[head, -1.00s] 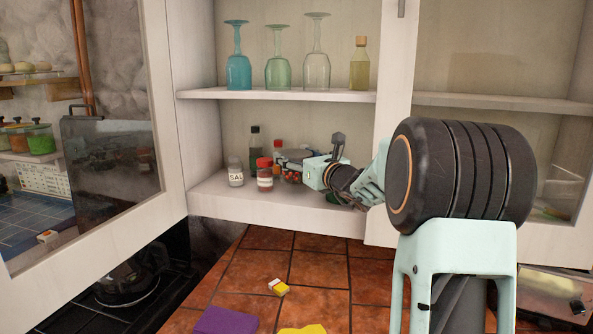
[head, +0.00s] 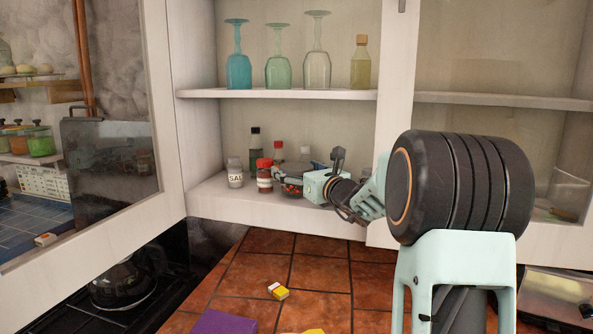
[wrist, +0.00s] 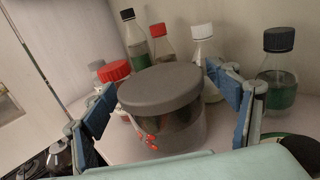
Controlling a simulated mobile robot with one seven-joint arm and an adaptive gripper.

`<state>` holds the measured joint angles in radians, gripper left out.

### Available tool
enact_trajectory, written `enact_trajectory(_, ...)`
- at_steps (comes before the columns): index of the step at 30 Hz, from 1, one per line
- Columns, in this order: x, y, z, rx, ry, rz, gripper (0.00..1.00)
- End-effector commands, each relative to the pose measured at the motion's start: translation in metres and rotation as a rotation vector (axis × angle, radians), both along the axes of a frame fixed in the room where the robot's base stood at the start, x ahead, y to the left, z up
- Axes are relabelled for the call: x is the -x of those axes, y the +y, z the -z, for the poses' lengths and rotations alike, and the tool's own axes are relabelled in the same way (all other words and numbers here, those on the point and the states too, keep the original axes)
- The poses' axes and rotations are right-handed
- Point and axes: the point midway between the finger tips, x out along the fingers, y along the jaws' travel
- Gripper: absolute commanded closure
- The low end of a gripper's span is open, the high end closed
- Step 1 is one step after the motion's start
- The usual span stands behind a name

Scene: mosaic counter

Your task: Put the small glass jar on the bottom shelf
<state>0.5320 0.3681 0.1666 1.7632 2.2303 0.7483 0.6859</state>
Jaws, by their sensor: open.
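The small glass jar (wrist: 165,130) has a wide dark grey lid and red contents. In the wrist view it sits upright between the blue-padded fingers of my gripper (wrist: 163,97), which are spread open with gaps beside the lid. In the head view the jar (head: 290,189) is low over the bottom shelf (head: 285,208) of the open cabinet and appears to stand on it. My gripper (head: 305,186) reaches in from the right and partly hides it.
A salt shaker (head: 235,173) and a red-capped spice jar (head: 264,177) stand left of the jar. Several bottles are behind, including a green one (wrist: 134,43). A dark-capped bottle (wrist: 279,70) stands right of the fingers. Glasses (head: 278,70) fill the shelf above.

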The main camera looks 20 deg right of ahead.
Motion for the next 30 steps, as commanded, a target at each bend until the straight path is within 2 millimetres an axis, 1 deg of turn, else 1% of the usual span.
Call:
enact_trajectory(6, 0.000, 0.000, -0.004, 0.000, 0.000, 0.000, 0.19)
enact_trajectory(7, 0.003, -0.001, -0.003, 0.001, 0.000, 0.001, 0.19)
enact_trajectory(11, 0.023, -0.005, -0.002, 0.000, -0.001, 0.002, 0.19)
enact_trajectory(18, 0.073, -0.015, -0.002, 0.002, 0.000, 0.003, 0.19)
enact_trajectory(21, 0.091, -0.018, -0.002, 0.001, -0.001, 0.003, 0.19)
enact_trajectory(25, 0.108, -0.022, -0.002, 0.001, 0.000, 0.002, 0.19)
enact_trajectory(30, 0.118, -0.023, -0.002, 0.000, 0.000, 0.000, 0.19)
